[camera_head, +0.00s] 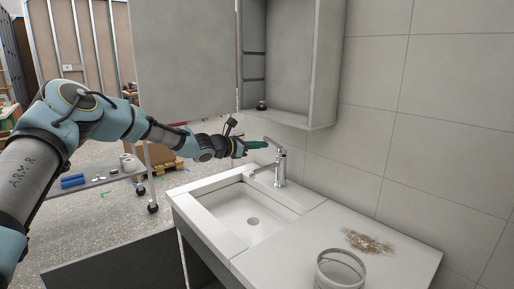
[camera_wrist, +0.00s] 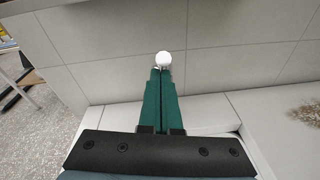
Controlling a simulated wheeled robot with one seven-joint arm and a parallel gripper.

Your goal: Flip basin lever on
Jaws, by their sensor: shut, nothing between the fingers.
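The basin tap (camera_head: 279,168) is a chrome mixer standing at the back right of the white basin (camera_head: 228,212). Its lever (camera_head: 273,144) is on top and slants up toward the left. My gripper (camera_head: 264,145) is shut and empty, its green fingers pointing at the lever from the left. The tips are close to the lever; I cannot tell whether they touch. In the wrist view, the shut green fingers (camera_wrist: 160,75) lie just below a pale round end, likely the lever tip (camera_wrist: 163,59). The rest of the tap is hidden there.
An open wall cabinet (camera_head: 290,60) hangs above the tap, its grey door (camera_head: 183,60) swung left over my arm. A white cup (camera_head: 340,269) and a brown dirt patch (camera_head: 368,242) are on the counter (camera_head: 310,236). A tiled wall (camera_head: 440,140) stands behind.

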